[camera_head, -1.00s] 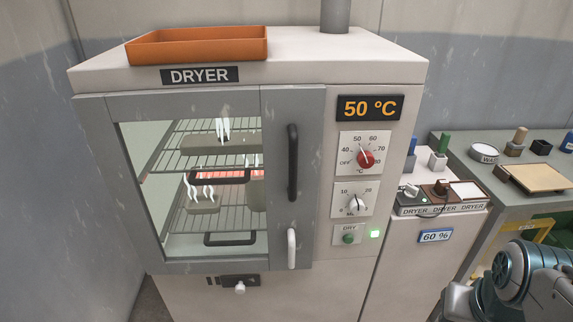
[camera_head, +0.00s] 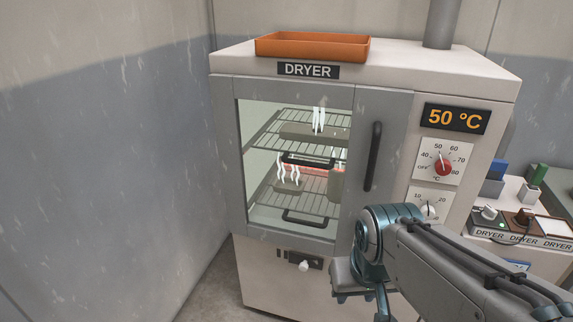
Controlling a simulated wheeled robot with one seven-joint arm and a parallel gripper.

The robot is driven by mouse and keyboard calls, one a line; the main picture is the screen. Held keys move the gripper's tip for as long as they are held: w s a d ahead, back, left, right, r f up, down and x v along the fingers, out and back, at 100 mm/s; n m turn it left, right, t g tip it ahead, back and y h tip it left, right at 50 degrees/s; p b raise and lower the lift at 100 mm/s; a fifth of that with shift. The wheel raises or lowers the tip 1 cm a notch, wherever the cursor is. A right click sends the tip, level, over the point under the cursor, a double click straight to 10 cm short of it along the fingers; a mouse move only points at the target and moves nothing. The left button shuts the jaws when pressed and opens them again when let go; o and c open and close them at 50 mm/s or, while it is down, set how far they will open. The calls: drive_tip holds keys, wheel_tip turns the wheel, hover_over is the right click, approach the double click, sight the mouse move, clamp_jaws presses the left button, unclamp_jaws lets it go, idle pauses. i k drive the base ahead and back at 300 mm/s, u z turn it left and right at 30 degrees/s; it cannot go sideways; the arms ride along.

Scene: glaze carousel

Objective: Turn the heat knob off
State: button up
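The heat knob (camera_head: 443,167) is the red knob on a white dial plate at the upper right of the dryer (camera_head: 300,270). Its pointer is up and left, near 50, with OFF at the dial's left. The orange display (camera_head: 455,118) above it reads 50 °C. A red glow shows behind the racks inside. My arm reaches in from the lower right, in front of the lower dryer front, below the heat knob and apart from it in the picture. My gripper's fingertips are not clearly seen.
A white timer knob (camera_head: 429,209) sits just below, partly behind my arm. The closed-looking glass door has a dark handle (camera_head: 373,157). Pale pieces with white wisps lie on the racks. An orange tray (camera_head: 312,47) lies on top. A small control box (camera_head: 520,236) stands at right.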

sight(443, 167)
drive_tip(key=u, duration=0.55)
drive_tip(key=k, duration=0.95)
drive_tip(key=z, duration=0.75)
drive_tip(key=k, duration=0.65)
drive_tip(key=u, duration=0.6)
drive_tip(key=i, duration=0.65)
drive_tip(key=u, duration=0.55)
drive_tip(key=i, duration=0.65)
drive_tip(key=z, duration=0.6)
drive_tip(key=i, duration=0.6)
drive_tip(key=z, duration=0.6)
